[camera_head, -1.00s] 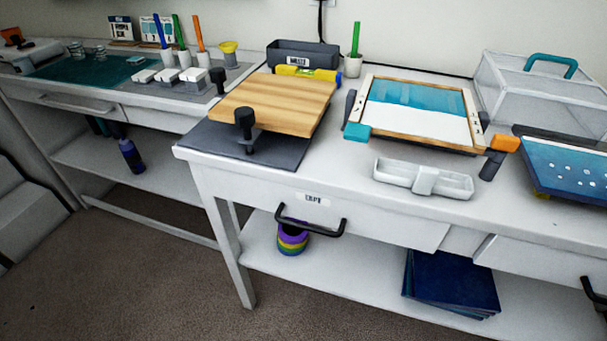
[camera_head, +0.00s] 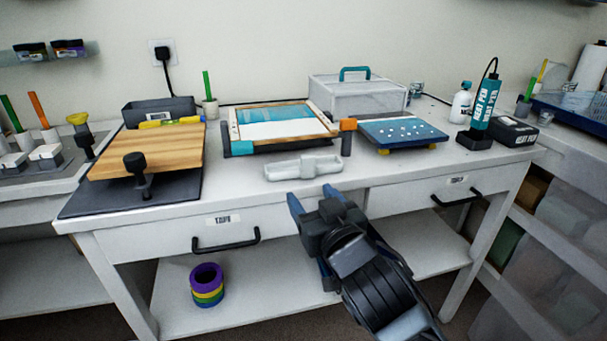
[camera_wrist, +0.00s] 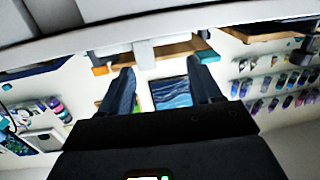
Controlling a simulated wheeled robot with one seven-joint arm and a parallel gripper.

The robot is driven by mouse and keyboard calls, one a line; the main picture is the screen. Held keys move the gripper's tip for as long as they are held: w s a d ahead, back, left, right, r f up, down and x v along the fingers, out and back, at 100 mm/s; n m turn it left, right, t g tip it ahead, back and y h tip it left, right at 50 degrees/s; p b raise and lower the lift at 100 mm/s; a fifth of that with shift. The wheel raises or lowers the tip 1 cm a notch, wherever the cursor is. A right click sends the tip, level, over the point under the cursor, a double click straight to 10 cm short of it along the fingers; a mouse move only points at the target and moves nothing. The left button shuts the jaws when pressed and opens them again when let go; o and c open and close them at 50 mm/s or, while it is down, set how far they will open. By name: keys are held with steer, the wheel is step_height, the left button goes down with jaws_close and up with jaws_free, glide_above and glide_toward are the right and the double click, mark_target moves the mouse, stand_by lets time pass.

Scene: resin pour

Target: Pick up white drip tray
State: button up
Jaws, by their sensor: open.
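The white drip tray (camera_head: 303,167) lies on the bench near its front edge, below the framed screen. It is a long shallow tray with a raised block at its middle. My gripper (camera_head: 312,194) is in front of the bench edge, just short of the tray, with its two blue fingers apart and nothing between them. In the wrist view my gripper (camera_wrist: 161,72) also shows spread fingers. A pale block (camera_wrist: 143,52) at the top there looks like the tray's middle part. My gripper does not appear to touch the tray.
The framed screen (camera_head: 283,128) stands right behind the tray, with an orange-topped post (camera_head: 347,134) at its right. A blue dotted board (camera_head: 403,133) is further right. A wooden board (camera_head: 152,151) with a black clamp is at left. Drawer handles (camera_head: 226,240) stick out in front.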

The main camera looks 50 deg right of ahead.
mark_target(308, 160)
steer(key=shift+m+h, duration=0.7)
steer(key=w+d+r, duration=0.2)
steer(key=d, duration=0.1)
steer(key=shift+w+d+r, duration=0.1)
steer(key=shift+w+r, duration=0.05)
steer(key=shift+r, duration=0.25)
steer(key=shift+w+d+r, duration=0.1)
steer(key=shift+w+d, duration=0.15)
steer(key=shift+w, duration=0.05)
steer(key=shift+d+f+p+x, duration=0.15)
steer(key=shift+p+x, duration=0.15)
steer(key=shift+x, duration=1.45)
steer(key=shift+d+f+p+x, duration=0.15)
steer(key=shift+p+x, duration=0.1)
steer(key=shift+x, duration=1.5)
steer(key=shift+s, duration=0.2)
steer(key=shift+c, duration=0.5)
steer(key=shift+a, duration=0.1)
steer(key=c, duration=1)
steer(key=shift+c, duration=0.2)
steer(key=shift+r, duration=0.15)
